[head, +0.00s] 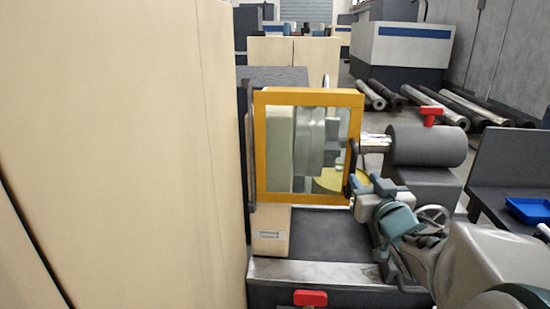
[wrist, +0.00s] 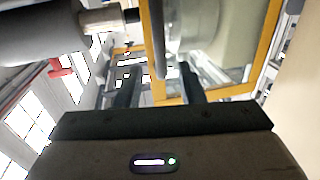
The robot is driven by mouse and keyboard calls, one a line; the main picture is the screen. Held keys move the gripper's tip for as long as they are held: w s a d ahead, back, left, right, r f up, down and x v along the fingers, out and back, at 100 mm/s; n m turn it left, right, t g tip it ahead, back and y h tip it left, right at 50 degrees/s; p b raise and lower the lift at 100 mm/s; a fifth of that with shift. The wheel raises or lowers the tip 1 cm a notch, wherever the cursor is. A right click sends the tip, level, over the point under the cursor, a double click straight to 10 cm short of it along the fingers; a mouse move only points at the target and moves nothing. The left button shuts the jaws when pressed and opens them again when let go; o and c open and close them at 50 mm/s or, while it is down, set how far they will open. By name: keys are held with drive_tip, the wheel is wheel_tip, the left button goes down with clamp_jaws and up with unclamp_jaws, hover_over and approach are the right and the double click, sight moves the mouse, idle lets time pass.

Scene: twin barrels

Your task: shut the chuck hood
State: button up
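The chuck hood (head: 308,97) is a yellow-framed clear window standing upright in front of the lathe chuck (head: 309,140), which shows through the pane. Its yellow frame also shows in the wrist view (wrist: 264,50). A dark handle bar (wrist: 158,42) runs along the frame's right edge in the head view. My gripper (head: 357,184) is at that edge, low on the frame. In the wrist view my gripper (wrist: 160,82) has its two dark fingers apart, one on each side of the handle bar's line. Contact with the bar cannot be told.
A grey tailstock cylinder (head: 428,146) with a red lever (head: 431,115) stands right of the hood, close to my arm. A tall beige panel (head: 120,150) fills the left. A cardboard-coloured box (head: 271,232) sits below the hood. A blue tray (head: 528,210) lies far right.

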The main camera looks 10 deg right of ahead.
sight(354, 167)
drive_tip(key=w, duration=0.5)
drive_tip(key=w+p, duration=0.1)
drive_tip(key=w, duration=0.2)
drive_tip(key=shift+w+d, duration=0.15)
drive_tip(key=shift+d, duration=0.2)
clamp_jaws()
